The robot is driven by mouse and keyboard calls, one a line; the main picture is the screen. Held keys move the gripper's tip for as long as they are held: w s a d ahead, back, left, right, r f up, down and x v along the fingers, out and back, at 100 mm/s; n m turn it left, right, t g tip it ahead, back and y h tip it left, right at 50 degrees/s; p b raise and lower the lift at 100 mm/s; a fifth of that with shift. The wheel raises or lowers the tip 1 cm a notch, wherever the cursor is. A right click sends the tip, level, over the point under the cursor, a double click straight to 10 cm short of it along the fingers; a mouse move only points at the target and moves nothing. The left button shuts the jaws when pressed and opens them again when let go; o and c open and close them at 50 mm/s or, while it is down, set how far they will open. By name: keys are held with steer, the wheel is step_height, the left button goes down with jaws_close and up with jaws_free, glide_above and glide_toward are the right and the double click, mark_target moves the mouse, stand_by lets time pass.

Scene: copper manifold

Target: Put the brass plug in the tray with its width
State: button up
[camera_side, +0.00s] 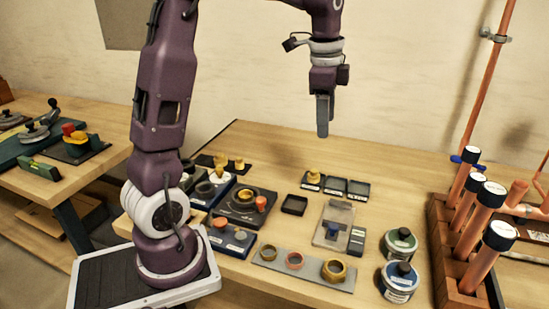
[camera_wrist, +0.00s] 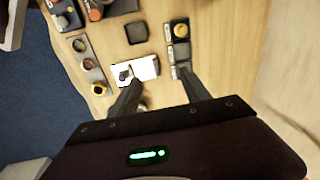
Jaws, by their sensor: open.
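My gripper (camera_side: 323,130) hangs open and empty, high above the back of the table. In the wrist view its two fingers (camera_wrist: 160,85) are spread apart with bare wood between them. A brass piece (camera_side: 314,174), which looks like the plug, sits in the left one of a row of three small dark trays. It also shows in the wrist view (camera_wrist: 180,30). The middle tray (camera_side: 335,186) and the right tray (camera_side: 358,189) look empty. Any width labels are too small to read. My gripper is well above the row, touching nothing.
A separate dark square tray (camera_side: 294,205) looks empty. A pale plate with a measuring device (camera_side: 334,222) stands in front of the row. A grey strip (camera_side: 305,270) holds several rings. Jars (camera_side: 398,243) and a wooden rack (camera_side: 455,250) of copper tubes stand right. The table's back is clear.

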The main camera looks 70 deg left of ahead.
steer(key=s+d+r+n+t, duration=0.2)
steer(key=s+d+r+n, duration=0.2)
steer(key=s+d, duration=0.65)
steer(key=s+d+f+n+t, duration=0.1)
steer(key=s+d+f+n, duration=0.1)
steer(key=s, duration=0.4)
steer(key=s+d+f+n+t, duration=0.1)
steer(key=s+f+n, duration=0.1)
steer(key=s, duration=0.4)
steer(key=shift+s+d+f+n+h, duration=0.15)
steer(key=shift+d+n+h, duration=0.15)
steer(key=shift+d, duration=0.1)
